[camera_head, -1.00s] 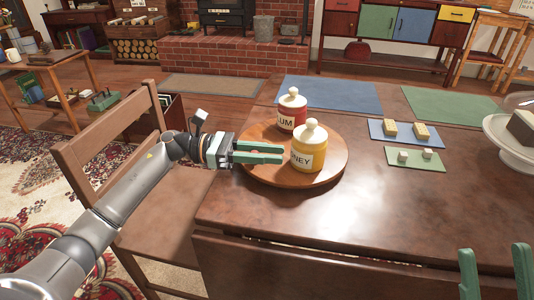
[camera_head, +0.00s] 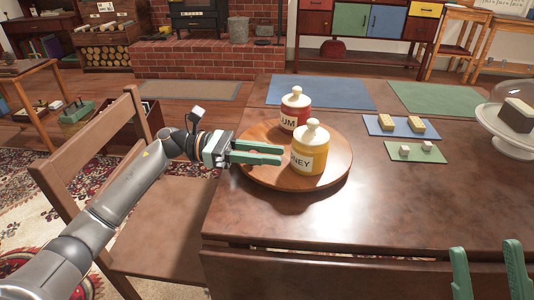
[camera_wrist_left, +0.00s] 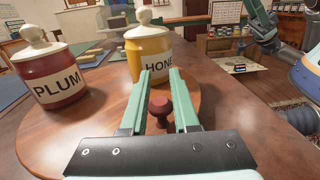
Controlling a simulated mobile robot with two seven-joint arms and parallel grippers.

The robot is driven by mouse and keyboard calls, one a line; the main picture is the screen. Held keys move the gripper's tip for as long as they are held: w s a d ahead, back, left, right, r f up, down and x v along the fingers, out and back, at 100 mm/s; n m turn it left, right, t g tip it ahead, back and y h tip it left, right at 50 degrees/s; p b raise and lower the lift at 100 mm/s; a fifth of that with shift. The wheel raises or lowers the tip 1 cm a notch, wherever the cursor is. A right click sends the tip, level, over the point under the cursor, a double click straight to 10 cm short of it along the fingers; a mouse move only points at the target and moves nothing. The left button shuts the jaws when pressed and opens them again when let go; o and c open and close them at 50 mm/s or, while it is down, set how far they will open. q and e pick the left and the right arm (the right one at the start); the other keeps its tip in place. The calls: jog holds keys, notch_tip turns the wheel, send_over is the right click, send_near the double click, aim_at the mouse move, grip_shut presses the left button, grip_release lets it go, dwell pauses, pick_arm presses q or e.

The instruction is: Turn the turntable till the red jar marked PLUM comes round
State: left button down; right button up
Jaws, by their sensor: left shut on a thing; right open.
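The round wooden turntable (camera_head: 335,170) sits on the dark table near its left edge. The red jar marked PLUM (camera_head: 295,112) stands toward its back, its label partly hidden by the yellow jar marked HONEY (camera_head: 310,150) in front. In the left wrist view, the PLUM jar (camera_wrist_left: 55,85) is at left and the HONEY jar (camera_wrist_left: 148,55) is straight ahead. My left gripper (camera_head: 268,153) is shut on the small dark red knob (camera_wrist_left: 160,108) at the turntable's near rim in that view. My right gripper (camera_head: 486,270) is open and empty at the bottom right.
A blue mat (camera_head: 320,91) lies behind the turntable and a green mat (camera_head: 435,98) at the back right. Small trays with blocks (camera_head: 388,124) and a domed cake stand (camera_head: 510,145) stand to the right. A wooden chair (camera_head: 160,210) is under my left arm. The table's front is bare.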

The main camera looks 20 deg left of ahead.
dwell(0.3)
pick_arm(q)
jog(key=c, duration=0.7)
grip_release()
jog(key=shift+o, duration=0.2)
jog(key=shift+a, duration=0.1)
jog(key=p+v, duration=0.1)
jog(key=v, duration=1.1)
jog(key=shift+s+a, duration=0.1)
